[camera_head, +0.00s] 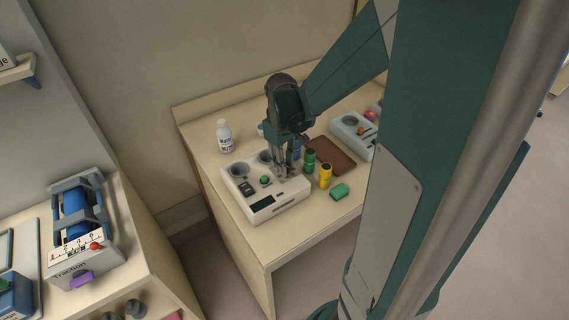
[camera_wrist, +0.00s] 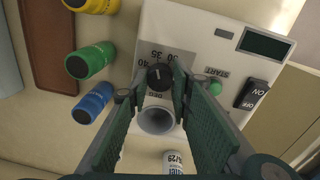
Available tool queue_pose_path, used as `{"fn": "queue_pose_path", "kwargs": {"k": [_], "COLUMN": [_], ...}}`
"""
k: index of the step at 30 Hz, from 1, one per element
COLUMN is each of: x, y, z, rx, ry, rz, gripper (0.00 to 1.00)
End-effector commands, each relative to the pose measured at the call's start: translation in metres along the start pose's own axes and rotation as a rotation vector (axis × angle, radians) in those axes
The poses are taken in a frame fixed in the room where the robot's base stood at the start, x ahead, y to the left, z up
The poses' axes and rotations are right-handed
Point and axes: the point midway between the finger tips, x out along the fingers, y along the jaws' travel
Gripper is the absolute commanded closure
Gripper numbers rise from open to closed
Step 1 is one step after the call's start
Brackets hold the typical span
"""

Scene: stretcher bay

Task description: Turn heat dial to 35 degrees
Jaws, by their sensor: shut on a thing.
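The white heater unit (camera_head: 273,208) sits on the table, with a small display, a green start button and a black rocker switch. Its black heat dial (camera_wrist: 160,76) shows in the wrist view, beside a grey scale panel (camera_wrist: 183,61) with 30, 35 and 40 printed around it. A faint light mark shows on the dial, but I cannot tell exactly which number it faces. My gripper (camera_wrist: 160,88) has its two green fingers shut on the dial from both sides. In the head view my gripper (camera_head: 284,170) reaches down onto the unit and hides the dial.
Green (camera_head: 309,161) and yellow (camera_head: 325,175) cylinders stand close right of the unit, with a blue one behind. A white bottle (camera_head: 225,135) stands behind left.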

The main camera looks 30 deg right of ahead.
Motion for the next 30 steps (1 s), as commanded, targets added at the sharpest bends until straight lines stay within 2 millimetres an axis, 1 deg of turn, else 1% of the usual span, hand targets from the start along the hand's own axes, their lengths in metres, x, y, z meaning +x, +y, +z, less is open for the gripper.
{"fn": "queue_pose_path", "kwargs": {"k": [10,11,13,14,24,30], "x": [-0.0002,-0.0002,-0.0001,-0.0001,-0.0005,-0.0062], "y": [-0.0001,-0.0001,-0.0001,-0.0001,0.0,0.0], "z": [0.0001,0.0001,0.0001,0.0001,0.0001,0.0001], "rx": [-0.002,-0.002,-0.002,-0.002,-0.002,-0.002], "ry": [0.0,0.0,0.0,0.0,0.0,0.0], "rz": [0.0,0.0,0.0,0.0,0.0,0.0], "gripper": [0.9,0.74,0.65,0.63,0.63,0.63]}}
